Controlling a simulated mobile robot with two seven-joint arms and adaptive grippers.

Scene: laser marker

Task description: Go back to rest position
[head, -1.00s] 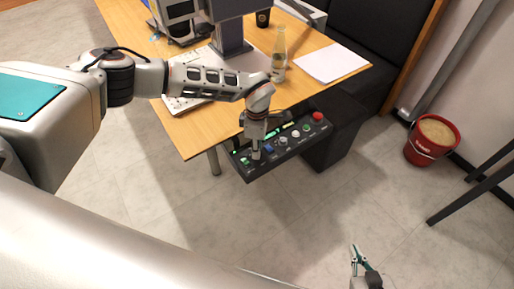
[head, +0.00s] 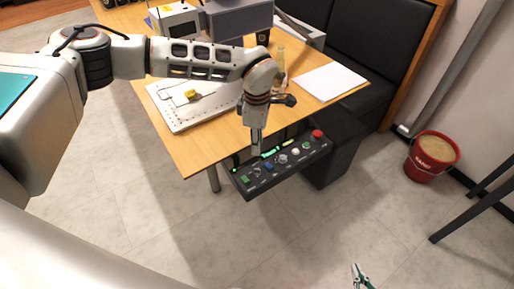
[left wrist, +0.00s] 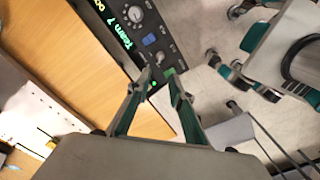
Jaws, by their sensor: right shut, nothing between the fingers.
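My left gripper (head: 256,150) points down in front of the black control panel (head: 285,165) at the table's front edge. In the left wrist view its two fingers (left wrist: 161,74) stand a little apart with nothing between them. The panel there shows green lettering, a knob and buttons (left wrist: 149,39). In the head view the panel has a red button (head: 317,134) at its right end. My right gripper (head: 361,276) is shut and empty above the floor at the bottom edge, partly cut off.
The wooden table (head: 190,150) holds a white plate (head: 175,112) with a yellow piece, a grey machine, a bottle (head: 280,62) and white paper (head: 330,82). A red bucket (head: 432,158) stands on the floor at right. The front floor is clear.

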